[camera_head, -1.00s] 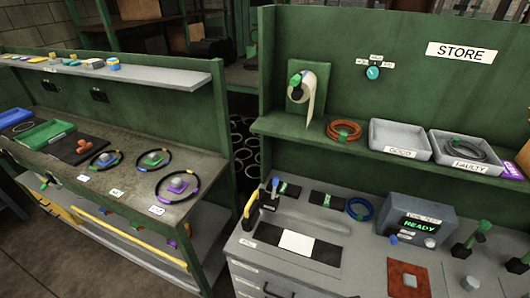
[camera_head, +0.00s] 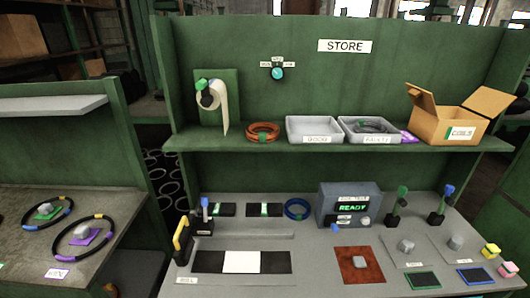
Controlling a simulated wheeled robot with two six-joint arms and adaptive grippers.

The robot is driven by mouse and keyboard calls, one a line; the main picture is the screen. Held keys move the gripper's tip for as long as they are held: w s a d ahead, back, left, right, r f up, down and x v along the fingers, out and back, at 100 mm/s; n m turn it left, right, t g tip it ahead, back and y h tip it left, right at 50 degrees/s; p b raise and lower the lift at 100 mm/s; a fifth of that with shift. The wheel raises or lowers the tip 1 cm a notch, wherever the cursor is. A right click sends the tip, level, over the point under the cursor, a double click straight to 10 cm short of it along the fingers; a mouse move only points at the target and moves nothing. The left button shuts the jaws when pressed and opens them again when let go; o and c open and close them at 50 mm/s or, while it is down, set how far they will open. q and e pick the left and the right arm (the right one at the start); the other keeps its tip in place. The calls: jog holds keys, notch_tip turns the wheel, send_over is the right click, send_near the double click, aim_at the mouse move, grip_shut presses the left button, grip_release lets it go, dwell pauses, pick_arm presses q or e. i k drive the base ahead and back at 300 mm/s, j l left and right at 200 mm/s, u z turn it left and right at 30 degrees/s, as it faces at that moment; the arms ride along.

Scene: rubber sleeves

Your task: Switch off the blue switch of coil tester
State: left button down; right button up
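The coil tester is a blue-grey box (camera_head: 328,205) on the right bench, with a lit green READY display (camera_head: 352,208) and a small label above it. A small blue switch-like part (camera_head: 335,228) is at its lower left front. Its lever position is too small to tell. A grey knob-like part (camera_head: 366,221) is at its lower right front. Neither of my grippers is in view.
A blue coil (camera_head: 297,209) lies left of the tester. A green-handled lever (camera_head: 402,195) and a blue-handled lever (camera_head: 447,193) stand to its right. A brown pad (camera_head: 345,273) lies in front. Trays (camera_head: 315,130) and a cardboard box (camera_head: 440,122) sit on the shelf above.

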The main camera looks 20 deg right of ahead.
aim_at(333, 227)
jog(key=z, duration=1.3)
